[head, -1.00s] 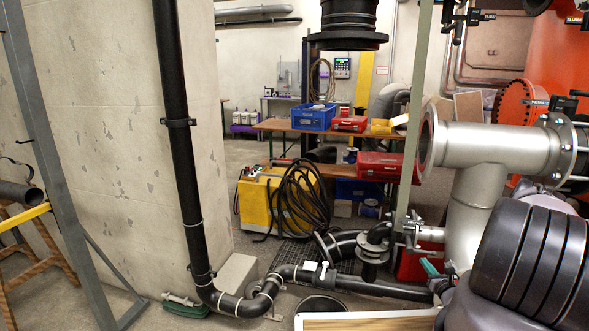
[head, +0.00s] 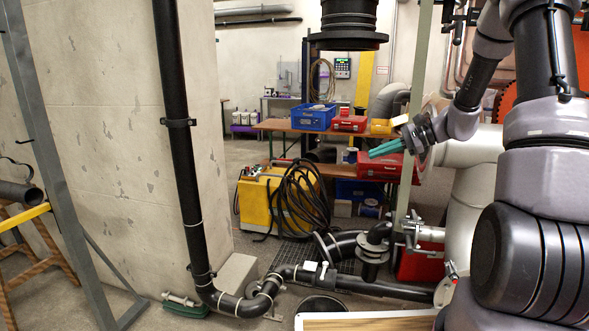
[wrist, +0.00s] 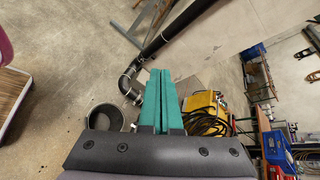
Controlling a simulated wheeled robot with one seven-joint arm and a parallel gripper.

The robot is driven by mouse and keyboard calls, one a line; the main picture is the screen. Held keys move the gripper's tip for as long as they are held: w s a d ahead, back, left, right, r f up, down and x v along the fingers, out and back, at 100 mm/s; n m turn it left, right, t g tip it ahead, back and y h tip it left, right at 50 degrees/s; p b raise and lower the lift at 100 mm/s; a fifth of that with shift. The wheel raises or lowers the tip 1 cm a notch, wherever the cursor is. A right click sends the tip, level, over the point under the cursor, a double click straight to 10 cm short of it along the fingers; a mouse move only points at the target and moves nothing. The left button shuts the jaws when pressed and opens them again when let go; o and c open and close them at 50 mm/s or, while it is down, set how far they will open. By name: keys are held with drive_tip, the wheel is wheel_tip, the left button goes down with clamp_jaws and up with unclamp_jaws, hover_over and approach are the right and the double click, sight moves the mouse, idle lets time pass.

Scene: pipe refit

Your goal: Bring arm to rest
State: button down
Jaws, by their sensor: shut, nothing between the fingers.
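My gripper (head: 386,148) shows in the head view at the right of centre, held up in the air in front of the large silver pipe. Its teal fingers point left and lie close together, with nothing between them. In the wrist view the teal fingers (wrist: 159,92) stand side by side, shut and empty. My grey and black arm fills the right side of the head view and hides part of the silver pipe (head: 474,185).
A black pipe (head: 178,130) runs down the concrete wall and bends along the floor. A yellow machine with black hoses (head: 257,205), a bench with a blue crate (head: 313,117) and red boxes stand behind. Open floor shows at centre left.

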drive_tip(key=s+r+n+t+h, duration=0.1)
drive_tip(key=s+r+n+h, duration=0.2)
drive_tip(key=s, duration=0.6)
drive_tip(key=s+r+n+t+h, duration=0.1)
drive_tip(key=s+r+n+h, duration=0.2)
drive_tip(key=s+r, duration=0.5)
drive_tip(key=s+r+n+t+h, duration=0.1)
drive_tip(key=s+r+n+h, duration=0.2)
drive_tip(key=s, duration=0.7)
wheel_tip(320, 180, up, 3)
drive_tip(key=shift+s+f+t+h, duration=0.15)
drive_tip(key=shift+s+t+h, duration=0.2)
drive_tip(key=shift+h, duration=0.15)
